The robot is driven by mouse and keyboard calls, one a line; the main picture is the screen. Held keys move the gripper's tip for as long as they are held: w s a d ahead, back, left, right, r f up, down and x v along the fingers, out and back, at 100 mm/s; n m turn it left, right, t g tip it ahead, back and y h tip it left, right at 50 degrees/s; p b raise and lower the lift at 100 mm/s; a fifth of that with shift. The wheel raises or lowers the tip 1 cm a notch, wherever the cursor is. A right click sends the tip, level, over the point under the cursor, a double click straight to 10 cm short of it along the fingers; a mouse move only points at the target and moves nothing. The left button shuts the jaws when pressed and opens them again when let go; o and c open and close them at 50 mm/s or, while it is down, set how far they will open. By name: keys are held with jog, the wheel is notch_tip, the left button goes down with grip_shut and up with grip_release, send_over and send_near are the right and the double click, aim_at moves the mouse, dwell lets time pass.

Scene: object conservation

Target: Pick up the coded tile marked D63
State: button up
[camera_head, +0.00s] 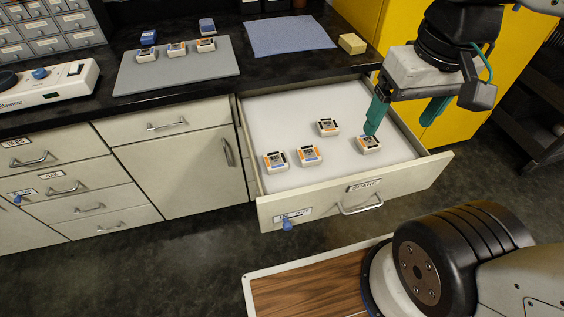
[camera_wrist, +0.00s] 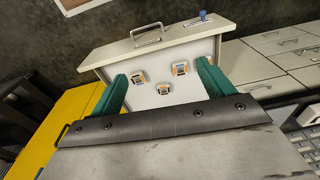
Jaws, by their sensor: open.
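Several small white coded tiles with dark and orange markings lie in the open drawer: one at the back (camera_head: 328,126), two at the left (camera_head: 276,160) (camera_head: 308,155), and one at the right (camera_head: 369,144). Their codes are too small to read, so I cannot tell which is D63. My gripper (camera_head: 405,113) is open and empty, above the drawer's right side. One finger overlaps the right tile in the head view; contact is unclear. The wrist view shows three tiles (camera_wrist: 139,78) (camera_wrist: 163,89) (camera_wrist: 180,69) between the green fingers.
The drawer's front wall (camera_head: 345,200) carries a handle and blue key. On the counter, a grey mat (camera_head: 190,73) bears more tiles; a blue cloth (camera_head: 288,35) and yellow block (camera_head: 352,44) lie nearby. A yellow cabinet (camera_head: 440,125) stands right of the drawer.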

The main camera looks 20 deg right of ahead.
jog(key=w+a+f+m+g+y, duration=0.2)
jog(key=w+f+m+g+y, duration=0.15)
jog(key=w, duration=0.35)
jog(key=m+y, duration=0.8)
jog(key=m, duration=0.1)
send_over(310, 153)
jog(key=s+d, duration=0.3)
jog(key=d, duration=0.2)
notch_tip(310, 153, down, 16)
jog(key=w+f+m, duration=0.1)
jog(key=f, duration=0.2)
jog(key=w+d+f+m+t+y, duration=0.1)
jog(key=f+m, duration=0.1)
jog(key=f, duration=0.1)
jog(key=w+f+m+t, duration=0.1)
jog(key=f+m, duration=0.1)
jog(key=f, duration=0.1)
jog(key=shift+d+f+t+y, duration=0.15)
jog(key=shift+d+t+y, duration=0.1)
jog(key=shift+d+y, duration=0.15)
jog(key=shift+w+a+f, duration=0.1)
jog(key=shift+a+f, duration=0.1)
jog(key=shift+f, duration=0.05)
jog(key=x, duration=0.7)
jog(key=shift+a+f, duration=0.1)
jog(key=c, duration=1.2)
